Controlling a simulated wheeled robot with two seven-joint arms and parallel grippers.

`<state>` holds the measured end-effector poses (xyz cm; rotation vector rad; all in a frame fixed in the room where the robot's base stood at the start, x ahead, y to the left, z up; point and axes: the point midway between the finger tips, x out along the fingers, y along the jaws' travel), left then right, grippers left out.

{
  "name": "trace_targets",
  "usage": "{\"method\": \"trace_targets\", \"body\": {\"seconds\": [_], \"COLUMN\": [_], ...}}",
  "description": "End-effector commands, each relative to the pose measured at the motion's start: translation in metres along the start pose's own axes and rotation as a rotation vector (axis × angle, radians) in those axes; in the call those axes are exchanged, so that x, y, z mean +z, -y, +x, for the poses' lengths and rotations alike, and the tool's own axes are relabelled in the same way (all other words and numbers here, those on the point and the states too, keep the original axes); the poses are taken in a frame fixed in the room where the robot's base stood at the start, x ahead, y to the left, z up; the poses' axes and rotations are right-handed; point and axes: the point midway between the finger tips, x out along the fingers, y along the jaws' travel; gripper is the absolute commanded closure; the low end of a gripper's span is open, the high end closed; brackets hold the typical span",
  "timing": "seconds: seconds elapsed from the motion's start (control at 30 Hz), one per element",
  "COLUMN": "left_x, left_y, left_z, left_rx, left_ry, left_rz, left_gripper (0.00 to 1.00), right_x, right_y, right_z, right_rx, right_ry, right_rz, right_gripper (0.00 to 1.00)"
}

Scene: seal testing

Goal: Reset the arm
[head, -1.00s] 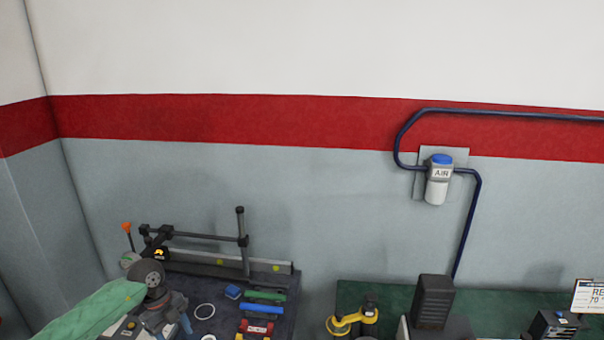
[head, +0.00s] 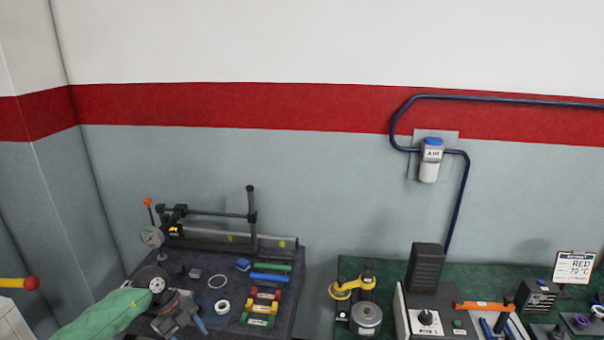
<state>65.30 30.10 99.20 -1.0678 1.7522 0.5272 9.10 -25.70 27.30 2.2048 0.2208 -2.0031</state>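My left arm comes in from the lower left in a green sleeve (head: 103,318). Its dark grey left gripper (head: 196,322) is over the front left part of the dark left bench mat (head: 218,262). Blue parts show at its front end, but the gap between the fingers is not clear. I see nothing plainly held in it. My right arm and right gripper are out of the picture.
Behind the gripper stand a dial gauge (head: 152,237) and a dark rail fixture (head: 220,240). White rings (head: 222,307) and coloured blocks (head: 262,308) lie to its right. The right bench (head: 470,275) holds a yellow-handled device (head: 352,289) and a black box (head: 425,268).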

Motion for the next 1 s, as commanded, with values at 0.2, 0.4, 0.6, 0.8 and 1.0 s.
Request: {"method": "trace_targets", "body": {"seconds": [0.2, 0.4, 0.6, 0.8, 1.0], "left_x": [-0.020, -0.043, -0.054, -0.021, 0.038], "left_y": [0.019, 0.044, 0.076, 0.087, 0.057], "left_z": [0.041, 0.083, 0.132, 0.180, 0.252], "left_rx": [-0.137, -0.349, -0.724, -1.091, -1.319], "left_ry": [-0.159, -0.342, -0.539, -0.577, -0.456], "left_rz": [0.046, 0.065, -0.022, -0.267, -0.621], "left_gripper": [0.44, 0.44, 0.44, 0.44, 0.44], "right_x": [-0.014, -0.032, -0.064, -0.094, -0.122], "right_y": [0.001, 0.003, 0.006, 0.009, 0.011], "right_z": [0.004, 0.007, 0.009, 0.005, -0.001], "right_rx": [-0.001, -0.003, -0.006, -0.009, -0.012], "right_ry": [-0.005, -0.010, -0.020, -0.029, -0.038], "right_rz": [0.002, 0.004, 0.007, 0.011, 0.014], "right_gripper": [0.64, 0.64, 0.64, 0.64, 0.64]}}
